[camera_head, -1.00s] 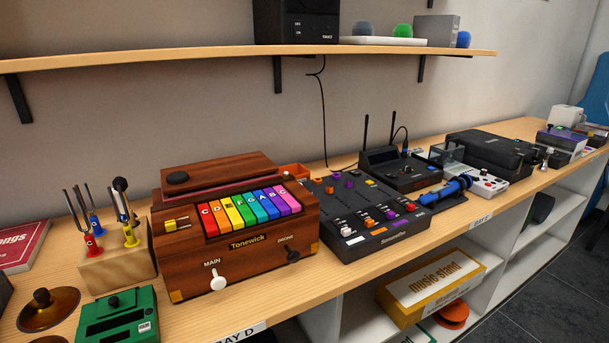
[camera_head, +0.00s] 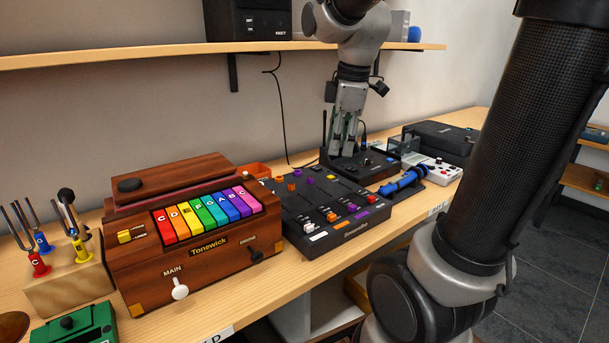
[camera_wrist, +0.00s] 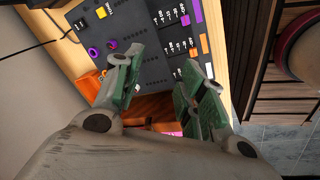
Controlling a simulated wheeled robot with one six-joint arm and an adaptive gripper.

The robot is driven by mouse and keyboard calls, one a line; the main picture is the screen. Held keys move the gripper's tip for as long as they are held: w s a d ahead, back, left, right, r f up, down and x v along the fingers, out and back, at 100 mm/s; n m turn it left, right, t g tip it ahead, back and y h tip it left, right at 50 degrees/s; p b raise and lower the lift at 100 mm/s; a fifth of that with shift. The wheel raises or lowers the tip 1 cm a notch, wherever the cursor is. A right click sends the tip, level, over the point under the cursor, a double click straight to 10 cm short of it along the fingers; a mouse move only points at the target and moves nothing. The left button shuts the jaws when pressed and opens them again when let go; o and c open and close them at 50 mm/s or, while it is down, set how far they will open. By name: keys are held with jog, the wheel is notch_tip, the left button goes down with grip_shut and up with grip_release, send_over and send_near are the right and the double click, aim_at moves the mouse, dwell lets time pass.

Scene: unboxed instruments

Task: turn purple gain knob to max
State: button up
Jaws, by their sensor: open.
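The black mixer (camera_head: 330,238) sits on the wooden counter, right of the brown Tonewick box. I cannot tell which one is gain. My gripper (camera_head: 344,152) is open and empty, pointing down. In the head view it appears in front of the black antenna unit. In the wrist view its green-padded fingers (camera_wrist: 160,85) are apart, over the mixer's edge.
The Tonewick box (camera_head: 190,250) with rainbow keys stands left of the mixer. A shelf (camera_head: 150,60) runs above, and a cable hangs behind the mixer. An orange bin (camera_head: 256,170) is behind.

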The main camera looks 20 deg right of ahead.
jog(key=w+f+n+g, duration=0.1)
jog(key=w+f+n, duration=0.2)
jog(key=w+n, duration=0.5)
jog(key=n+g, duration=0.1)
jog(key=n, duration=0.5)
send_over(310, 177)
jog(key=f, duration=0.5)
jog(key=shift+s+d+f, duration=0.1)
jog(key=shift+s, duration=0.1)
notch_tip(310, 177, down, 7)
jog(key=shift+w, duration=0.15)
jog(key=shift+f, duration=0.4)
grip_shut()
